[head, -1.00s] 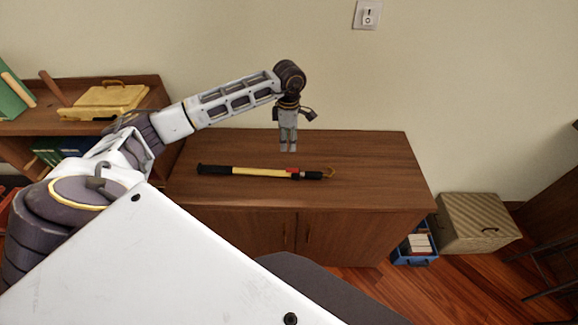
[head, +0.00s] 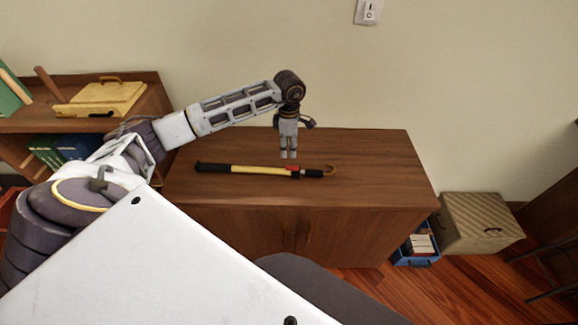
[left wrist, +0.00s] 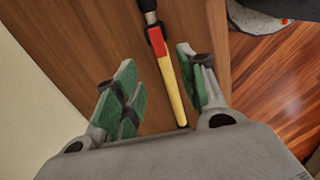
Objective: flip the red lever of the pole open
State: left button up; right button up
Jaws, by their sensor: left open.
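The pole (head: 262,170) lies flat on top of the brown cabinet, with a black handle on the left, a yellow shaft and a hook at the right end. Its red lever (head: 293,169) is near the right end, where the yellow shaft meets the black part. My left gripper (head: 288,157) points down just above and behind the red lever. In the left wrist view, the open fingers (left wrist: 158,85) sit on either side of the pole's line, with the red lever (left wrist: 157,40) ahead of the fingertips and the yellow shaft (left wrist: 173,90) between them. They appear apart from the pole. My right gripper does not show.
The cabinet top (head: 365,160) is otherwise clear. A shelf with a yellow case (head: 103,100) stands at the left. A striped box (head: 480,222) and a blue crate (head: 416,258) stand on the floor at the right. The wall is behind the cabinet.

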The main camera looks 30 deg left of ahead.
aim_at(289, 167)
pick_arm(q)
notch_tip(289, 167, down, 3)
jog(key=shift+r+b, duration=0.2)
jog(key=shift+b, duration=0.35)
jog(key=shift+f+b, duration=0.35)
jog(key=shift+f, duration=0.7)
notch_tip(289, 167, down, 2)
jog(key=shift+f+b, duration=0.1)
jog(key=shift+b, duration=0.65)
jog(key=shift+f+b, duration=0.55)
jog(key=shift+f, duration=0.65)
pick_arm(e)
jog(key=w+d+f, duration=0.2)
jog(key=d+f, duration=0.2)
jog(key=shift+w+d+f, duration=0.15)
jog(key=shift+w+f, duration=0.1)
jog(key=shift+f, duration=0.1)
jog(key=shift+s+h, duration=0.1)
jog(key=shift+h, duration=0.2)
